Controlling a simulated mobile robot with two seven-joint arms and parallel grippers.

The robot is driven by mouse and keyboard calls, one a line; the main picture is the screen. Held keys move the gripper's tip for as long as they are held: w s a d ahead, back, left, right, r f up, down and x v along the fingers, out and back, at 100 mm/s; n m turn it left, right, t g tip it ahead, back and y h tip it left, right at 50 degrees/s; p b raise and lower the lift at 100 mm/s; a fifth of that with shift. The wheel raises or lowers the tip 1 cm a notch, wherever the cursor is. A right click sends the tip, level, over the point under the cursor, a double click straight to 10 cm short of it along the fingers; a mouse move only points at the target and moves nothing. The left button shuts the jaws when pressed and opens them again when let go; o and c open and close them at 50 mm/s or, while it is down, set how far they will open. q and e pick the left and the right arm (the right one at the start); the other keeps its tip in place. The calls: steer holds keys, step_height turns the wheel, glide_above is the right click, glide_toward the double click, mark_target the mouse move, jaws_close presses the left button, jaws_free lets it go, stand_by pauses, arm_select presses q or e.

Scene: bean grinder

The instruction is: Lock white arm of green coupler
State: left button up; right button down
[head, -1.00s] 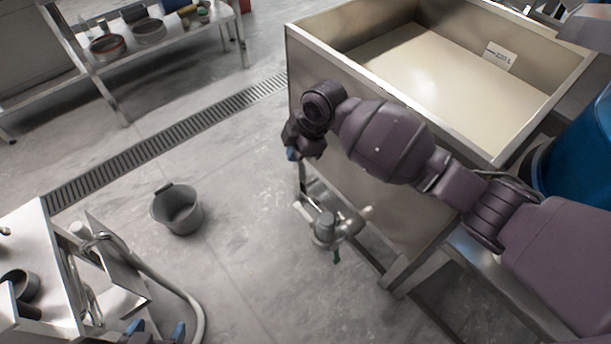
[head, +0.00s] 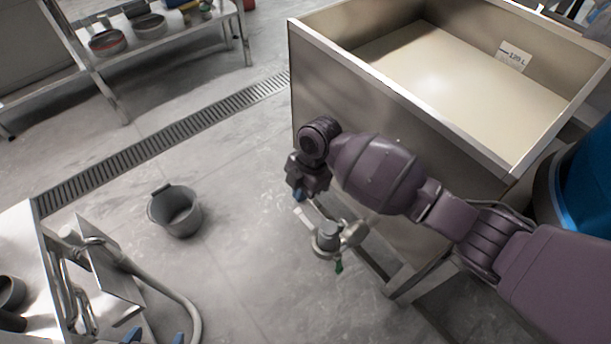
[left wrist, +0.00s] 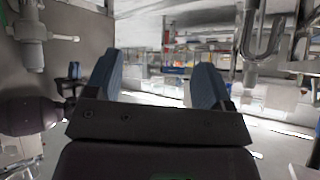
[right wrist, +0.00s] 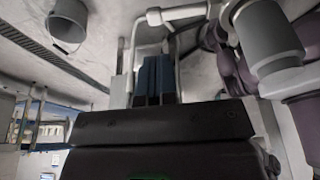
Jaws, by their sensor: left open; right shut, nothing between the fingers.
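A grey metal pipe fitting (head: 327,237) hangs low at the front of the big steel bin, with a small green part (head: 338,266) under it. A thin pale arm (head: 303,216) reaches up and left from the fitting. My right gripper (head: 298,194) is shut and empty, just above this pale arm. In the right wrist view the shut blue fingers (right wrist: 155,80) point near pale tubing, with the grey fitting (right wrist: 268,35) to the right; contact cannot be told. My left gripper (head: 156,337) is open and empty at the bottom left; its spread fingers (left wrist: 152,85) show in the left wrist view.
A steel bin (head: 390,120) on legs stands on the right, beside a blue barrel (head: 585,190). A grey bucket (head: 176,212) stands on open floor. A steel cart (head: 110,270) with a hose is at the left. A shelf (head: 120,50) is at the back.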

mark_target(298, 212)
steer(key=x, duration=0.3)
steer(key=b+x, duration=0.1)
steer(key=shift+d+f, duration=0.2)
steer(key=shift+f, duration=0.2)
steer(key=shift+w+f+b, duration=0.15)
steer(key=shift+f+b, duration=0.15)
steer(key=shift+f, duration=0.35)
arm_select(q)
steer(key=shift+w+d+m, duration=0.2)
steer(key=shift+w+m, duration=0.2)
steer(key=shift+w, duration=0.1)
steer(key=shift+s, duration=0.1)
steer(key=shift+a, duration=0.15)
